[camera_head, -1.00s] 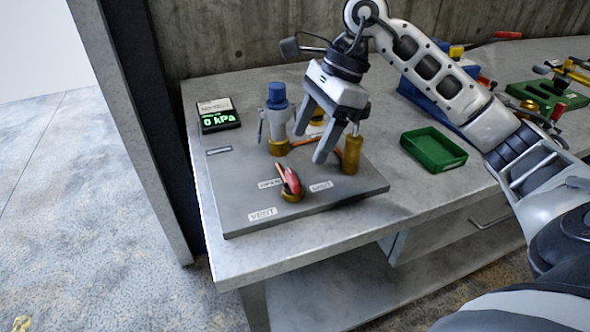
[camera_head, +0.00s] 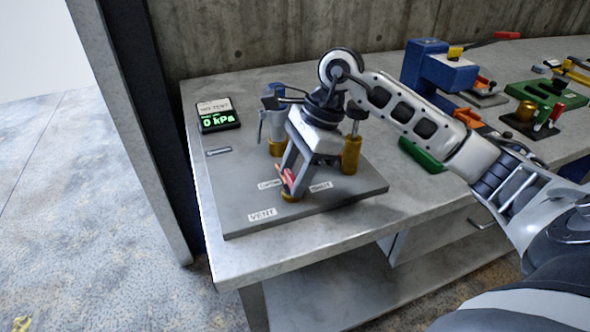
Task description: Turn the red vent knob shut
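The red vent knob (camera_head: 288,179) sits on a brass base at the front of a grey panel (camera_head: 243,197), behind the VENT label (camera_head: 262,214). The OPEN label (camera_head: 269,184) is to its left and the SHUT label (camera_head: 321,187) to its right. The knob's handle points back, nearer the OPEN side. My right gripper (camera_head: 291,178) is down at the knob, its fingers apart on either side of the handle. The fingers hide part of the knob, and whether they touch it is unclear. My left gripper is out of view.
A display reading 0 kPa (camera_head: 219,121) stands at the panel's back left. A grey fitting (camera_head: 272,125) and a brass post (camera_head: 351,153) stand close behind my gripper. A green tray (camera_head: 421,156) is partly hidden by my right arm. Blue and green tools stand farther right.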

